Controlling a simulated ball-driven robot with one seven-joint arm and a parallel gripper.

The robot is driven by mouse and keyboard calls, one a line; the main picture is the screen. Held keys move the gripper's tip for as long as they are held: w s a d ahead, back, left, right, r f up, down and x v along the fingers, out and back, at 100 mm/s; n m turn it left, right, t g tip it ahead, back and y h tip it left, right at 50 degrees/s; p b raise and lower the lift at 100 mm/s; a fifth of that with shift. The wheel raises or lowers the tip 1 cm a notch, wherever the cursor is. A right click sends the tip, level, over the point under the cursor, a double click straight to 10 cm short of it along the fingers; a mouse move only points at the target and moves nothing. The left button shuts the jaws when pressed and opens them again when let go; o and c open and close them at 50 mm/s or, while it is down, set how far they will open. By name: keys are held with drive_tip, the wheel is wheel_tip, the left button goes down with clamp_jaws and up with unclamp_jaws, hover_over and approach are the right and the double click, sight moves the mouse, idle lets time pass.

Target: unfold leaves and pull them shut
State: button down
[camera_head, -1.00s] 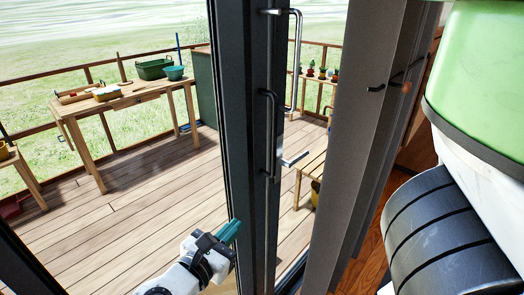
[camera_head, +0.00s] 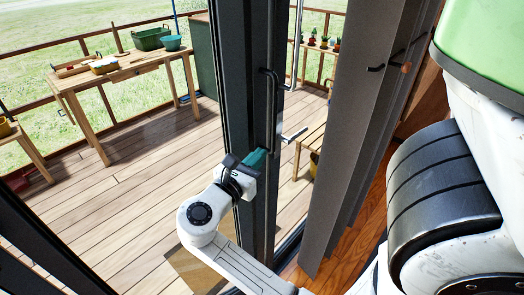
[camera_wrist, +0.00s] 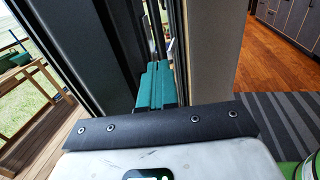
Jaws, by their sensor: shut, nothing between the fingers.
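A dark door leaf (camera_head: 225,60) stands upright in the middle of the head view, with a black bar handle (camera_head: 275,110) on it. A grey lever (camera_head: 293,135) sticks out just right of it. Grey-brown leaves (camera_head: 345,130) stand folded together at the right, with small dark handles (camera_head: 376,68) on them. My gripper (camera_head: 257,157), with teal fingers, is shut and empty beside the lower end of the bar handle; I cannot tell whether it touches. In the wrist view the shut fingers (camera_wrist: 156,85) point into a narrow gap between dark upright frames.
Beyond the opening is a wooden deck (camera_head: 130,190) with a railing and a workbench (camera_head: 125,72) holding green tubs. A wooden bench (camera_head: 312,140) stands outside, behind the leaves. Indoors, the wrist view shows a wooden floor (camera_wrist: 275,60) and a striped grey rug (camera_wrist: 275,120).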

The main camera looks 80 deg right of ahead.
sight(262, 134)
drive_tip(key=shift+x, duration=1.2)
